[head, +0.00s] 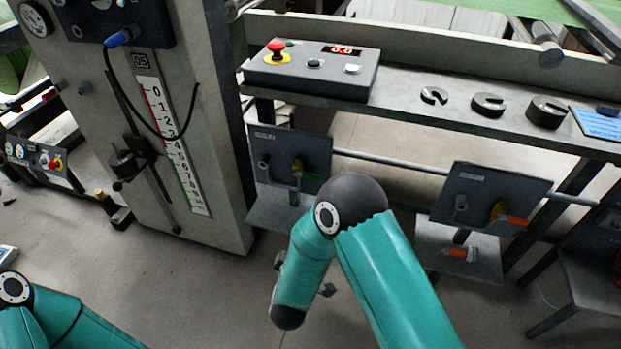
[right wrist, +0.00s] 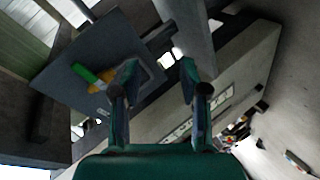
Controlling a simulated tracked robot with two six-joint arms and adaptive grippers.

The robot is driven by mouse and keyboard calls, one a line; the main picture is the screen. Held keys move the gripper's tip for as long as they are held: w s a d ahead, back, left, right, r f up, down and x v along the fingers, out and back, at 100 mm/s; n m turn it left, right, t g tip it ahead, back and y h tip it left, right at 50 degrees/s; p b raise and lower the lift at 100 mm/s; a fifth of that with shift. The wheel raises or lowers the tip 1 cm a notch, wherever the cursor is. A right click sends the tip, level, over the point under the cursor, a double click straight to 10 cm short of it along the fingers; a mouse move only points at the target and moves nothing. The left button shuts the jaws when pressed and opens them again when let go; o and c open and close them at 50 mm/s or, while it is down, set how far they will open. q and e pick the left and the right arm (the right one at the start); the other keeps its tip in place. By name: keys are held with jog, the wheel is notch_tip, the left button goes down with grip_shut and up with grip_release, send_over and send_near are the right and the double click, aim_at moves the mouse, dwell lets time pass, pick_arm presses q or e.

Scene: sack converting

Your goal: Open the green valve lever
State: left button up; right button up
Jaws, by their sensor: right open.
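The green valve lever (right wrist: 84,74) shows in the right wrist view, on a yellow valve body (right wrist: 98,86) in front of a dark panel (right wrist: 60,84). My right gripper (right wrist: 160,80) is open and empty. The lever lies left of its left finger, outside the gap; whether they touch is unclear. My left gripper is out of view.
The bench above carries a control box (head: 313,67) with a red button and several slotted weights (head: 488,103). A scale column (head: 170,130) stands left. Floor between is clear.

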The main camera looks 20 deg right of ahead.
aim_at(312, 178)
notch_tip(312, 178, up, 9)
jog(key=a+n+t+h, duration=0.2)
jog(key=n+h, duration=0.1)
jog(key=h, duration=0.2)
jog(key=b+x, duration=0.1)
jog(key=x, duration=0.4)
jog(key=b+x, duration=0.1)
jog(key=x, duration=0.4)
jog(key=r+b+x, duration=0.1)
jog(key=b+x, duration=0.1)
jog(key=x, duration=0.4)
jog(key=shift+s+d, duration=0.2)
jog(key=shift+d, duration=0.15)
jog(key=shift+f, duration=0.1)
grip_shut()
